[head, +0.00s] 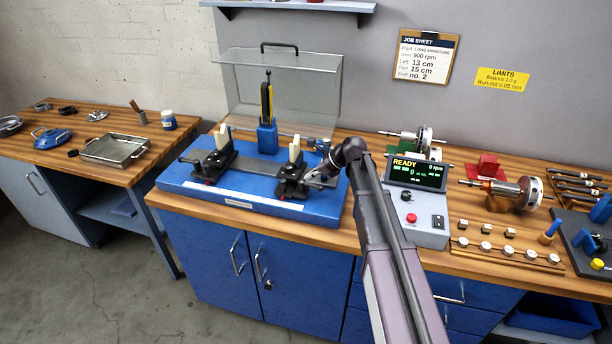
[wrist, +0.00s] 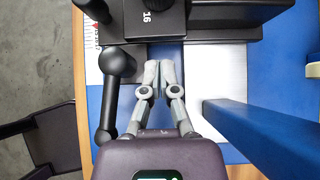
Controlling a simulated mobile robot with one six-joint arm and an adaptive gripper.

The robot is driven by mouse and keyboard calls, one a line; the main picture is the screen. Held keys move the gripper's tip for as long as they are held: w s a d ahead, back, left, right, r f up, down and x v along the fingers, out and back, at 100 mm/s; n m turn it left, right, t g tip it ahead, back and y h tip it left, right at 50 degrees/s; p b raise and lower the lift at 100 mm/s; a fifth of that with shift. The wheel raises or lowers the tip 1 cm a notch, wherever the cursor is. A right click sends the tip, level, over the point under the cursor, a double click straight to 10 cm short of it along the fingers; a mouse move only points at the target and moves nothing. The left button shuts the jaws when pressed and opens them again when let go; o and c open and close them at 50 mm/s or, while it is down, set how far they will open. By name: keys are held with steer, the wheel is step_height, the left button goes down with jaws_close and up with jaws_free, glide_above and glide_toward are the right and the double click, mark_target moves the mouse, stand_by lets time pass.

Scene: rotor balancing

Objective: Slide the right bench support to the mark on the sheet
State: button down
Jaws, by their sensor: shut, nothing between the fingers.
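The blue balancing bench (head: 262,207) carries two black supports with pale upright pieces. The right bench support (head: 291,184) stands toward the bench's right end, and the left support (head: 213,162) stands apart from it. My gripper (head: 318,180) is low at the right side of the right support. In the wrist view my gripper (wrist: 158,72) is shut and empty, its tips close to the black support block (wrist: 150,22), which shows "16". I cannot tell whether they touch. A black ball-ended lever (wrist: 108,100) is left of the fingers. The job sheet (head: 426,59) reads left 13 cm, right 15 cm.
A clear cover (head: 245,80) stands open behind the bench. A blue holder (head: 267,138) with a yellow-and-black tool stands behind the supports. The control box (head: 418,205), showing READY and 0 rpm, is right of my arm. Rotors (head: 515,193) lie further right.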

steer(key=shift+s+d+r, duration=0.1)
steer(key=shift+s+d, duration=0.1)
steer(key=shift+d, duration=0.45)
steer(key=shift+s+d+r, duration=0.1)
steer(key=shift+s+d, duration=0.05)
steer(key=shift+d, duration=0.45)
steer(key=p+v, duration=0.7)
steer(key=v, duration=0.2)
steer(key=shift+d, duration=0.2)
steer(key=shift+r, duration=0.1)
steer(key=c, duration=0.8)
jaws_free()
steer(key=shift+s, duration=0.15)
steer(key=shift+o, duration=0.2)
steer(key=s+d+f+n+h, duration=0.1)
steer(key=s+d+n+h, duration=0.1)
steer(key=s+n, duration=0.5)
steer(key=s+d+f+n+g+h, duration=0.1)
steer(key=s+d+f+n+h, duration=0.1)
steer(key=s+n, duration=0.5)
steer(key=s+d+f+n+g+h, duration=0.1)
steer(key=s+d+f+n+h, duration=0.1)
steer(key=s+n, duration=0.5)
steer(key=shift+s+d+f+h, duration=0.2)
steer(key=shift+s+d+h, duration=0.45)
steer(key=shift+s+h, duration=0.8)
steer(key=shift+s+a, duration=0.1)
